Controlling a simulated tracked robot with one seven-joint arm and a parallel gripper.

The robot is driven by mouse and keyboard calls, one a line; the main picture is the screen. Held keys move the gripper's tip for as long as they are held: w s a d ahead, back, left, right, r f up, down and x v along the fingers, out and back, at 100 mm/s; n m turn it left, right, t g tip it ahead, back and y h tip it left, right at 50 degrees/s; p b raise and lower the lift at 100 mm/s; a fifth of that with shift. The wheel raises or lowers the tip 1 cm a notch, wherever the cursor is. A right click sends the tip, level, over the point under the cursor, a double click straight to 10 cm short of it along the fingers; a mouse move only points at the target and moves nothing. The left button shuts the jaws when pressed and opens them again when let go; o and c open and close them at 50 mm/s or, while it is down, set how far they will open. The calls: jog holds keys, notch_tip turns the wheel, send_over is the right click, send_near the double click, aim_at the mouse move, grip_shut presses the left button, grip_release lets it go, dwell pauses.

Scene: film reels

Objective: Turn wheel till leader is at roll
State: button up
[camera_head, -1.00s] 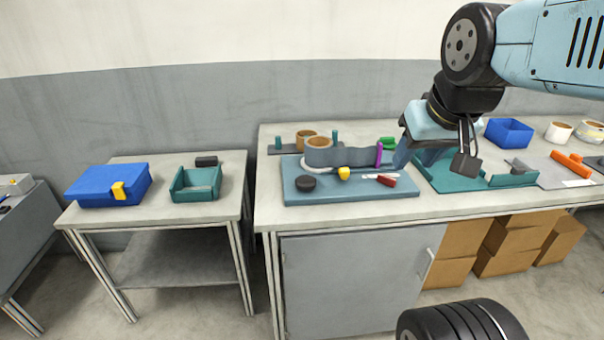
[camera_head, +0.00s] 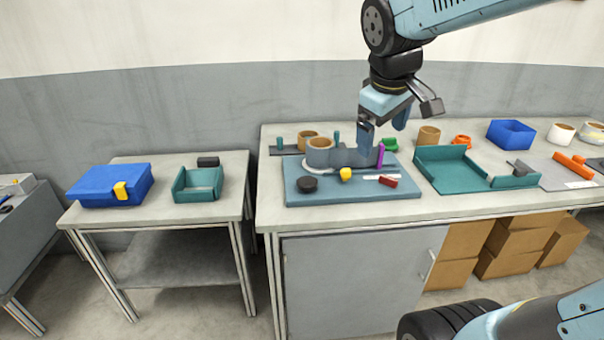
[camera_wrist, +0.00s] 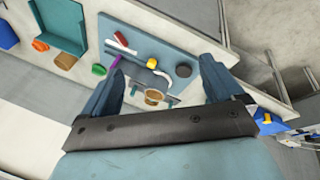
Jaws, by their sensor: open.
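A blue-grey board (camera_head: 300,197) lies on the long bench. On it stands a roll with a brown core (camera_head: 320,143), and a grey strip (camera_head: 352,157) runs right from it to an upright purple piece (camera_head: 380,154). A black round knob (camera_head: 307,184) and a yellow knob (camera_head: 345,173) sit in front; I cannot tell which part is the wheel. My gripper (camera_head: 383,125) is open and empty above the board's back right, near the purple piece. The wrist view shows the board (camera_wrist: 140,40), black knob (camera_wrist: 183,70) and yellow knob (camera_wrist: 152,62) beyond and between the fingers.
A red piece (camera_head: 388,181) and a white strip lie on the board's right. A second roll (camera_head: 307,138) and teal posts stand behind. A green part (camera_head: 389,144) and a teal tray (camera_head: 450,182) are to the right. A side table holds a blue box (camera_head: 108,185).

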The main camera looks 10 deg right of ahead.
jog(key=w+a+f+n+g+h, duration=0.1)
jog(key=w+a+f+n, duration=0.1)
jog(key=w+a+n, duration=0.3)
jog(key=w+a+f+n+h, duration=0.1)
jog(key=w+a+f+n, duration=0.15)
jog(key=w, duration=0.45)
jog(key=n+g, duration=0.1)
jog(key=n, duration=0.8)
send_near(306, 181)
jog(key=x, duration=0.8)
jog(key=shift+w+d+f, duration=0.1)
jog(key=shift+d+f, duration=0.05)
jog(key=shift+f, duration=0.2)
jog(key=shift+c, duration=0.4)
jog(key=c, duration=1)
jog(key=shift+o, duration=0.2)
jog(key=shift+m+h, duration=0.25)
jog(key=shift+h, duration=0.05)
